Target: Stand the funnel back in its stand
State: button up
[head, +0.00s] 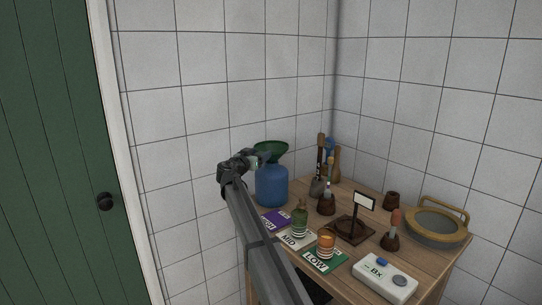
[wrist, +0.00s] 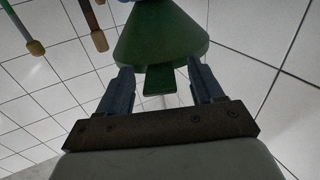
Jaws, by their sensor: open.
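The green funnel (head: 271,148) sits wide end up in the mouth of the blue demijohn (head: 271,187); its spout is hidden. My gripper (head: 259,160) is at the left of the funnel, just below its rim. In the wrist view the funnel (wrist: 158,40) lies ahead of the jaws, with a green tab (wrist: 158,88) pointing back between the fingers. My gripper (wrist: 160,82) is open there, one finger on each side of the tab, with gaps visible. A dark wooden stand (head: 352,230) with a ring-like base and a white card on a post is on the table, empty.
The wooden table (head: 415,248) holds a green bottle (head: 300,222) and orange jar (head: 326,244) on labelled cards, a white box (head: 386,281), a round basin (head: 437,226) and brown holders with tools (head: 327,200). Tiled walls (head: 190,110) close off the back.

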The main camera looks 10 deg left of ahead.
jog(key=shift+w, duration=0.1)
grip_shut()
dwell(0.6)
